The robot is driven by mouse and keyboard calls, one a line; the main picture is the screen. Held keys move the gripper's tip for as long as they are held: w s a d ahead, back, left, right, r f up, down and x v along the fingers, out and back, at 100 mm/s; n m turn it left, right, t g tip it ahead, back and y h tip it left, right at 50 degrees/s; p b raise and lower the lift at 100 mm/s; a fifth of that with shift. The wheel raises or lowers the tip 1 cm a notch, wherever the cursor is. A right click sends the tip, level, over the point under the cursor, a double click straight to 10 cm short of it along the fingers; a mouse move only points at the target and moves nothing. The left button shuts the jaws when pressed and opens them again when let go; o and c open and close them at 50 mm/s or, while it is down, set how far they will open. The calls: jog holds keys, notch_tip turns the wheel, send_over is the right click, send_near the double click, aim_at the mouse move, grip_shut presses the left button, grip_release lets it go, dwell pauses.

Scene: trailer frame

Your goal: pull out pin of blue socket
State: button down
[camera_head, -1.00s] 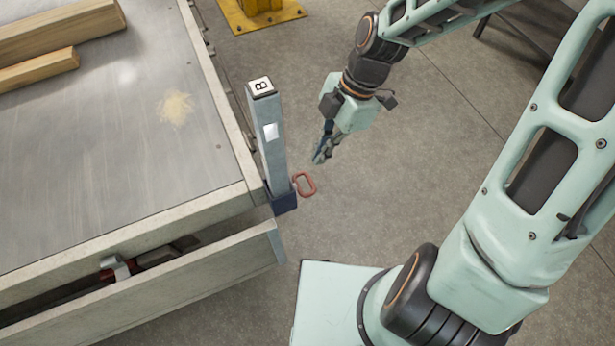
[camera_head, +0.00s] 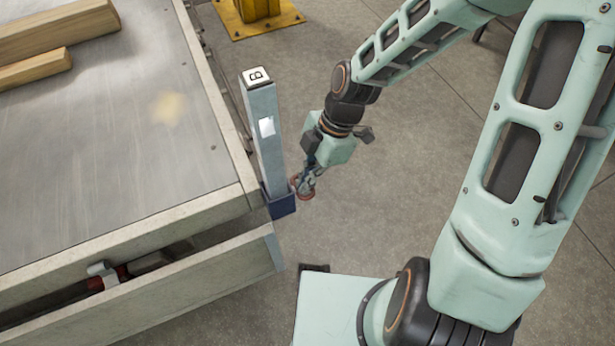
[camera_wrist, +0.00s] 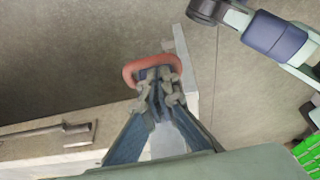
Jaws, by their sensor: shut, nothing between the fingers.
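The blue socket (camera_head: 281,207) sits at the trailer's corner and holds the foot of a grey upright post (camera_head: 266,135) marked "B". The red loop of the pin (camera_head: 306,195) is on the socket's right side. It also shows in the wrist view (camera_wrist: 130,74), curving just beyond and around my fingertips. My gripper (camera_head: 305,181) is right beside the post's foot, at the red loop. In the wrist view my gripper's fingertips (camera_wrist: 160,84) are shut together, with nothing seen pinched between them. The pin's shaft is hidden, and I cannot tell whether the fingers touch the loop.
The trailer bed (camera_head: 120,170) fills the left, with wooden beams (camera_head: 50,30) on it. A side panel (camera_head: 190,290) hangs below its near edge. A yellow floor bracket (camera_head: 257,12) is at the back.

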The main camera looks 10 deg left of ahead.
jog(key=w+d+p, duration=0.1)
jog(key=w+d, duration=0.1)
jog(key=d, duration=0.1)
jog(key=shift+p, duration=0.35)
jog(key=shift+r, duration=0.1)
